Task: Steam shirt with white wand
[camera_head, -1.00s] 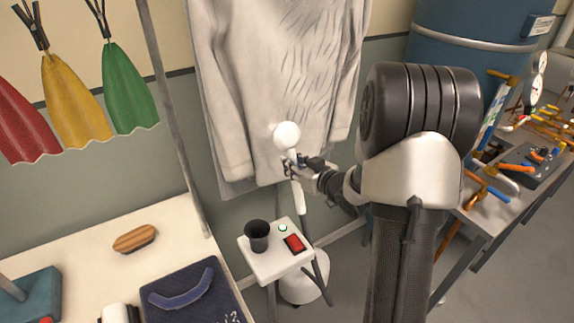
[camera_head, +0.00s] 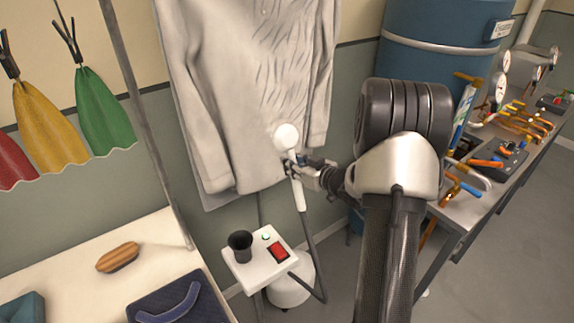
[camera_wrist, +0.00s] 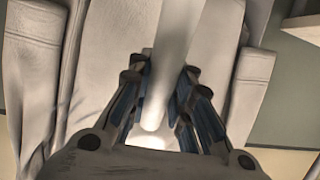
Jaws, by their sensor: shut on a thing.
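The white wand (camera_head: 299,193) has a round head (camera_head: 287,136) and a handle pointing down, with a dark hose below it. My gripper (camera_head: 292,166) is shut around the wand just below the head. The wrist view shows the wand (camera_wrist: 170,60) between the two fingers of my gripper (camera_wrist: 162,105). The light grey shirt (camera_head: 235,90) hangs on the wall side, with crease lines on its right half. The wand's head overlaps the shirt's lower right front; I cannot tell whether it touches. The shirt (camera_wrist: 105,60) also fills much of the wrist view.
A small white stand (camera_head: 255,268) with a black cup (camera_head: 240,246) and a red switch (camera_head: 278,252) is below the shirt. A white table (camera_head: 60,270) with a wooden brush (camera_head: 118,257) is at left. A tool bench (camera_head: 475,205) and blue drum (camera_head: 430,60) are at right.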

